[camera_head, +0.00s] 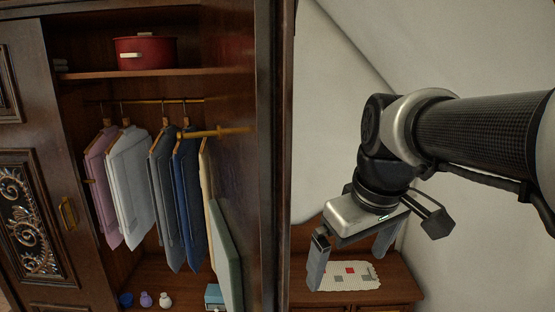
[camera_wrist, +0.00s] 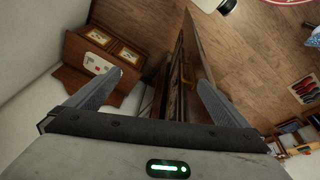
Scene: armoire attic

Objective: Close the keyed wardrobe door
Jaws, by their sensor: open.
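A dark wooden wardrobe (camera_head: 165,72) stands open at the left in the head view, with its inside showing. A dark carved door (camera_head: 45,150) with a brass handle (camera_head: 68,213) is at its left. A tall dark wooden panel (camera_head: 272,150) bounds the opening at the right; I cannot tell whether it is the keyed door seen near edge-on. In the wrist view a dark panel (camera_wrist: 190,45) with brass fittings (camera_wrist: 204,84) stands beyond and between my fingers. My gripper (camera_head: 350,262) is open and empty, right of the wardrobe, apart from the panels. No key can be made out.
Clothes (camera_head: 135,180) hang on a rail inside, under a shelf with a red pot (camera_head: 145,52). A low wooden cabinet (camera_head: 400,283) with a patterned cloth (camera_head: 345,277) stands below my gripper, by a sloping wall.

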